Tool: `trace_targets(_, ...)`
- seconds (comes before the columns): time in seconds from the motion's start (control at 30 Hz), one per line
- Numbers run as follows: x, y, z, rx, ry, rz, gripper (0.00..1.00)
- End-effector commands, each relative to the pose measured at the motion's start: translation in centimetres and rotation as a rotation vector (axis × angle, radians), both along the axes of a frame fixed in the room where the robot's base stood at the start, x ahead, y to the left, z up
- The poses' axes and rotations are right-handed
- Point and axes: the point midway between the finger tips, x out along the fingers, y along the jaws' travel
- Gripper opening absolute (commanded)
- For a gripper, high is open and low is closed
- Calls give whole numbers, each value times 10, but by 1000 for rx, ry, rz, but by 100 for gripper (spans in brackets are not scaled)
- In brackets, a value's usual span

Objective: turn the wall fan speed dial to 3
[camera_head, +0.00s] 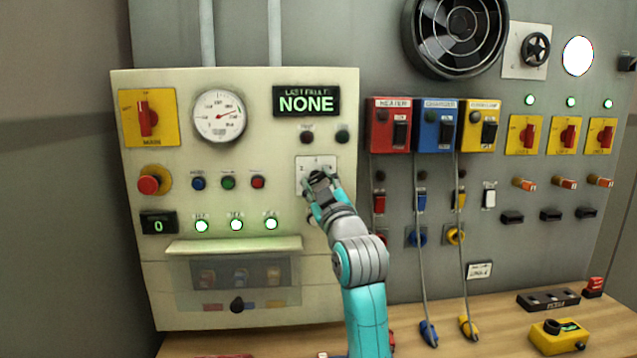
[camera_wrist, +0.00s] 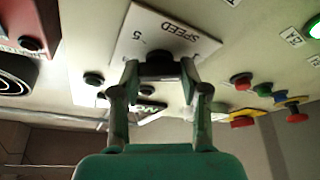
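The speed dial is a black knob (camera_wrist: 160,63) on a white plate (camera_wrist: 188,43) marked SPEED, which appears upside down in the wrist view. The plate also shows on the cream panel in the head view (camera_head: 303,164). My gripper (camera_head: 317,181) is at the plate and covers most of the dial there. In the wrist view my gripper (camera_wrist: 160,72) has its two fingers apart, one on each side of the knob. I cannot tell whether both fingers press on it. A 5 shows on the plate; the dial's pointer is hidden.
The cream panel (camera_head: 150,240) also carries a gauge (camera_head: 219,118), a NONE display (camera_head: 307,101), a yellow switch plate (camera_head: 165,105) and several buttons. A protruding ledge (camera_head: 233,244) is below left of my gripper. Hanging cables (camera_head: 417,260) are to the right. The wall fan (camera_head: 455,33) is above.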

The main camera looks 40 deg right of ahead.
Motion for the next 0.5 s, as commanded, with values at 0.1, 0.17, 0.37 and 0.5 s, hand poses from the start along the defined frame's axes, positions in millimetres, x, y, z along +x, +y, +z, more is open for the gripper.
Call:
trace_targets(0.1,0,0,0,0,0,0,9)
trace_targets(0.17,0,0,0,0,0,0,9)
trace_targets(0.37,0,0,0,16,-10,1,9)
trace_targets(0.5,1,1,-1,56,-38,2,9)
